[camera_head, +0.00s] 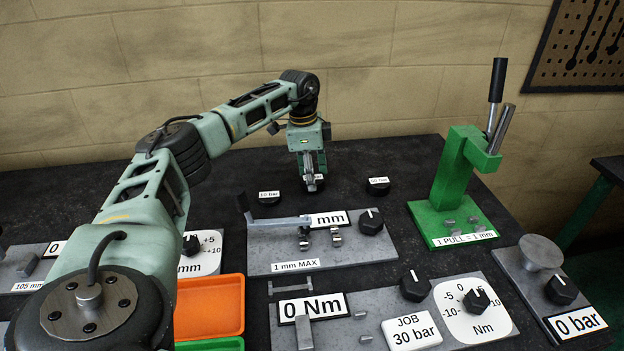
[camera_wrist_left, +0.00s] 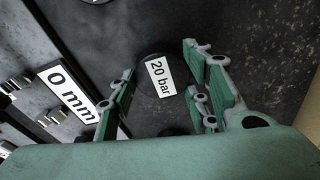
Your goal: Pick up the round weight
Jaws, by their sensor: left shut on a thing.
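The round weights are dark discs with white labels, standing in a row at the back of the dark table. The middle one, the 20 bar weight (camera_head: 315,186), is under my left gripper (camera_head: 313,171). In the left wrist view the 20 bar weight (camera_wrist_left: 146,72) lies between the green fingers of my left gripper (camera_wrist_left: 157,76), which are shut on it. I cannot tell whether it is clear of the table. The 10 bar weight (camera_head: 269,200) is to the left, and another weight (camera_head: 378,189) with a blurred label is to the right. My right gripper is not in view.
A grey mm panel (camera_head: 350,252) with a lever and knob lies in front of the weights. A green press (camera_head: 455,185) with a raised handle stands right. Orange (camera_head: 210,330) and green (camera_head: 215,345) trays lie front left. A Nm panel (camera_head: 365,305) is in front.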

